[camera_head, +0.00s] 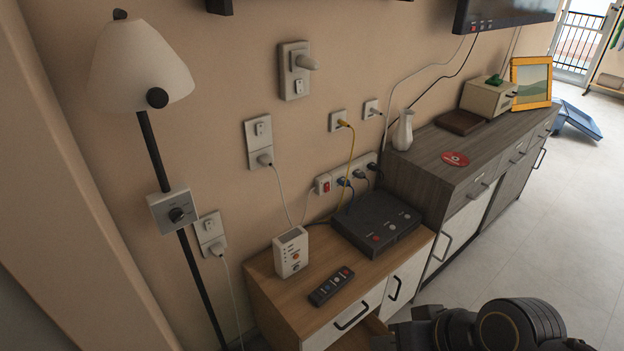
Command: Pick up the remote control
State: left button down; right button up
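The remote control (332,286) is dark with several small buttons. It lies flat on the low wooden cabinet (290,312), near its front edge. My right gripper (398,331) is at the bottom edge, to the right of the remote and apart from it. Its dark arm shows to the right of it, and part of the gripper is cut off by the frame. I cannot tell whether its fingers are open or shut. My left gripper is not in view.
A white box device (290,252) and a black router (376,222) stand behind the remote. A floor lamp (150,130) stands at the left. A longer grey cabinet (437,163) adjoins on the right, with open floor (560,240) in front.

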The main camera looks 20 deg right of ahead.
aim_at(335, 287)
jog(key=l+z, duration=0.35)
jog(key=l, duration=0.2)
jog(key=l+z, duration=0.4)
jog(key=i+l, duration=0.05)
jog(key=l, duration=0.05)
